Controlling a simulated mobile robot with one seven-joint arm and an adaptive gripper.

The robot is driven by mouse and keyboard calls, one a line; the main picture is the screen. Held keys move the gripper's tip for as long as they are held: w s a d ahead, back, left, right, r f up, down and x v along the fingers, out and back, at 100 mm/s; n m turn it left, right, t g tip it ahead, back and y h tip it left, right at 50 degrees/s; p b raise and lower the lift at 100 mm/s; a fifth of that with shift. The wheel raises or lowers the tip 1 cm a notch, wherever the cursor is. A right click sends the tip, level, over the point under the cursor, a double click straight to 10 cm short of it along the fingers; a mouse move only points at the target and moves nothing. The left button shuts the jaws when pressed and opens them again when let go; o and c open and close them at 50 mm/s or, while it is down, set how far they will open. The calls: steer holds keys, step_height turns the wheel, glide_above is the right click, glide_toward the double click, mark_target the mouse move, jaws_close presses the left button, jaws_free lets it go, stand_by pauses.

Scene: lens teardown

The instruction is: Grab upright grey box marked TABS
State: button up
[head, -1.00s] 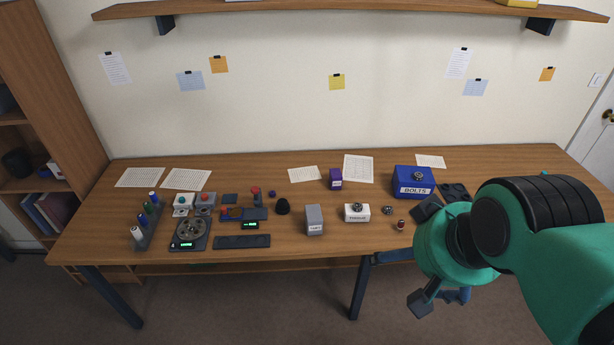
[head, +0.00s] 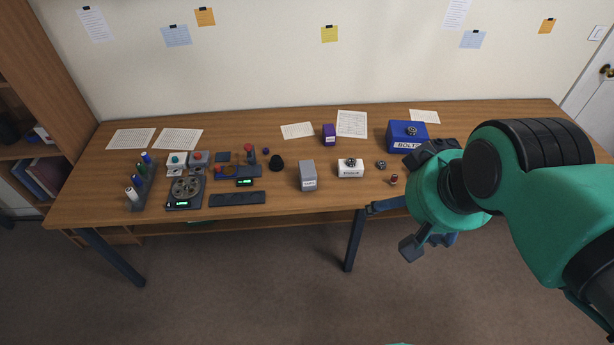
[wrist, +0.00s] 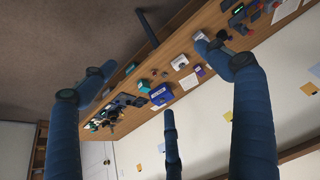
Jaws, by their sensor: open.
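The grey box marked TABS (head: 307,176) stands upright near the front of the wooden table, left of the white box. Its label faces the front edge. In the wrist view the grey box (wrist: 201,37) shows small, close to the tip of the right-hand finger in the picture. My gripper (head: 400,205) is open and empty, with its fingers spread, in front of the table edge and to the right of the grey box. It is well apart from the box. In the wrist view my gripper (wrist: 155,75) shows three blue fingers spread wide.
A white box (head: 350,171) with a metal part on top stands right of the grey box. A purple box (head: 328,134) and a blue BOLTS box (head: 407,136) stand behind. A black dome (head: 277,163) and a dark flat tray (head: 237,199) lie to the left.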

steer(key=shift+w, duration=0.1)
steer(key=w+a+f+g+p, duration=0.1)
steer(key=w+a+g+p, duration=0.15)
steer(key=w, duration=1.25)
steer(key=w+a+f+g+p, duration=0.15)
steer(key=w+p, duration=0.25)
steer(key=w, duration=1)
steer(key=shift+n+g, duration=0.4)
steer(key=shift+g, duration=0.4)
steer(key=w+a+f+p, duration=0.1)
steer(key=w+a+f, duration=0.1)
steer(key=w+f, duration=0.4)
steer(key=w+a+f+p, duration=0.2)
steer(key=w+f, duration=0.4)
steer(key=f, duration=0.5)
steer(key=w+a+f+p, duration=0.2)
steer(key=w+f, duration=0.4)
steer(key=f, duration=0.3)
steer(key=shift+w+a+f, duration=0.2)
steer(key=shift+a, duration=0.5)
steer(key=shift+w+a+f+p, duration=0.1)
steer(key=shift+f+p, duration=0.2)
steer(key=shift+f, duration=0.15)
steer(key=shift+f, duration=0.15)
